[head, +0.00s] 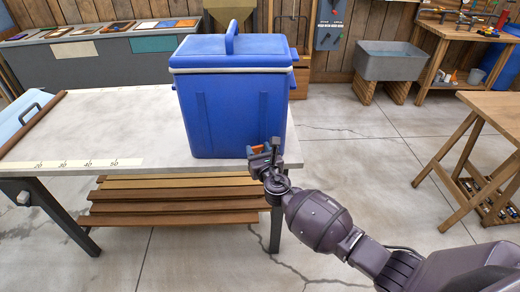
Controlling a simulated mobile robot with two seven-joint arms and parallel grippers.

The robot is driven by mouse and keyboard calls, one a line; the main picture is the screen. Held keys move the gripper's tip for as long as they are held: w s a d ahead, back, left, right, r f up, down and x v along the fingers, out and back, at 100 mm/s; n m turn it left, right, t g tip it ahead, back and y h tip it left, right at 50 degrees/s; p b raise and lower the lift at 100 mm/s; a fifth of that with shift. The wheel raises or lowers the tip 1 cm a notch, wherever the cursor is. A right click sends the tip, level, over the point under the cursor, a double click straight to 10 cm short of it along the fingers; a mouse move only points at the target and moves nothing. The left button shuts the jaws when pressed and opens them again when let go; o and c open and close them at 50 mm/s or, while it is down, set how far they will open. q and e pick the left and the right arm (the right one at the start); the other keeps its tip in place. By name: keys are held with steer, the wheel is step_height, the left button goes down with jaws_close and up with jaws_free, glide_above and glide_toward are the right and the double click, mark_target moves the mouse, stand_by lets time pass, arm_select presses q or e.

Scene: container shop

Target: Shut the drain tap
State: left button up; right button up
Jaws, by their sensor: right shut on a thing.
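A blue cooler (232,112) with a closed blue lid and an upright handle stands on the right end of the light-topped table. The drain tap (256,149), an orange piece low on the cooler's front right, shows only in part behind my gripper. My right gripper (268,152) is at the tap, shut on it. The gripper hides most of the tap, so I cannot tell how its lever is turned. My left gripper is not in view.
The table (100,115) has clear room left of the cooler, with a numbered strip (85,163) along its front edge. Planks (165,200) lie on a shelf below. A grey sink (390,62) and a wooden workbench (495,105) stand to the right, with open floor between.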

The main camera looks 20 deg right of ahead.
steer(key=m+h, duration=0.2)
steer(key=h, duration=0.1)
steer(key=shift+a, duration=0.25)
steer(key=shift+m+g+h, duration=0.4)
steer(key=shift+m+h, duration=0.2)
steer(key=shift+h, duration=0.3)
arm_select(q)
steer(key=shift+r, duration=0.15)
arm_select(e)
steer(key=shift+h, duration=0.3)
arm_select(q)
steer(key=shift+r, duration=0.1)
arm_select(e)
steer(key=shift+m, duration=0.3)
steer(key=o, duration=0.9)
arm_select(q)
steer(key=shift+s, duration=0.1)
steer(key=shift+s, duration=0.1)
arm_select(e)
steer(key=shift+s+a, duration=0.1)
